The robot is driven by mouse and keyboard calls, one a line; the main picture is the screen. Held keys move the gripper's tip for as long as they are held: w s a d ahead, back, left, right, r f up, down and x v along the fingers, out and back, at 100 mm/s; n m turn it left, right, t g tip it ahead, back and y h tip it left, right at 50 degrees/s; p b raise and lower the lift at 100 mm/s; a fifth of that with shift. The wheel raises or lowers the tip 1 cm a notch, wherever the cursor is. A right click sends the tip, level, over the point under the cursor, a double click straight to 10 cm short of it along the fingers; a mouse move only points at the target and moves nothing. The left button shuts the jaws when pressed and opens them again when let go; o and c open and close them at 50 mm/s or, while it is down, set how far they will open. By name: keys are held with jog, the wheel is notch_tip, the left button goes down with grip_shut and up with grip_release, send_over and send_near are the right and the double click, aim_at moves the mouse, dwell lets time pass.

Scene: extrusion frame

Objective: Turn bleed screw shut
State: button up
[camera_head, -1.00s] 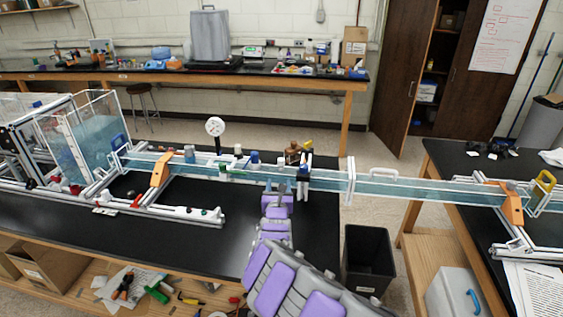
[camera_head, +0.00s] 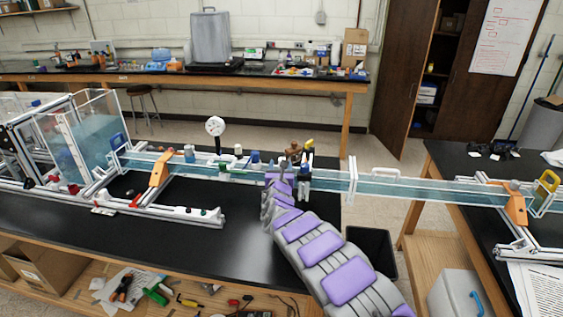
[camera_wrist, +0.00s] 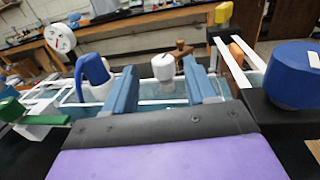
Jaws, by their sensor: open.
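In the wrist view a small white knob (camera_wrist: 163,68) with a dark slot in its top stands upright; it looks like the bleed screw, but I cannot be sure. My gripper (camera_wrist: 160,76) is open, its two blue-grey fingers on either side of the knob in the picture. I see gaps at both sides and no clear contact. A brown brass-like fitting (camera_wrist: 181,50) stands just behind the knob. In the head view my gripper (camera_head: 281,174) is at the near side of the clear water channel (camera_head: 330,181), by the brass fitting (camera_head: 293,149); the knob cannot be made out there.
In the wrist view a large blue cap (camera_wrist: 296,75) is close right and a blue handle (camera_wrist: 92,75) close left. A yellow piece (camera_wrist: 223,13) stands beyond the right finger. In the head view a dial gauge (camera_head: 215,126) rises left of my arm.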

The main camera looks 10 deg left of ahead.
jog(key=shift+w+a, duration=0.15)
jog(key=shift+w, duration=0.8)
jog(key=shift+w+a, duration=0.1)
jog(key=shift+w, duration=0.85)
jog(key=shift+w+d, duration=0.1)
jog(key=shift+w, duration=0.45)
